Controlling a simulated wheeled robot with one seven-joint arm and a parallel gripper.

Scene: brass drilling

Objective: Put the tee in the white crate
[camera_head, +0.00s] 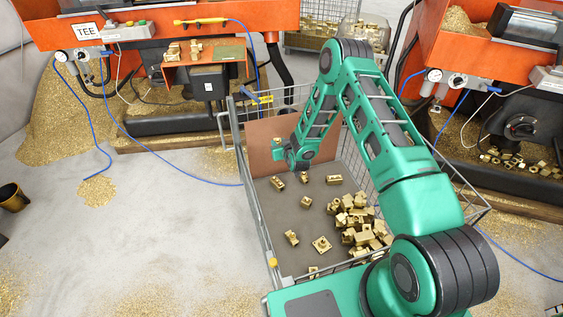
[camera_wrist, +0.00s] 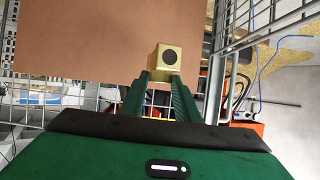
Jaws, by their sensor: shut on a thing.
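My gripper (camera_head: 288,157) is at the far left part of a wire mesh bin (camera_head: 315,222), beside a brown panel. In the wrist view my gripper (camera_wrist: 162,84) is shut on a brass piece (camera_wrist: 166,60), a blocky part with a dark round hole facing the camera. In the head view only a small bit of this brass piece (camera_head: 277,142) shows at the gripper's end. I cannot tell its full shape. Several loose brass parts (camera_head: 333,179) lie on the bin floor, with a heap (camera_head: 363,222) at its right. I see no white crate.
The brown panel (camera_head: 265,134) stands at the bin's far side. Blue hoses (camera_head: 165,155) cross the floor. Floor left of the bin is mostly clear.

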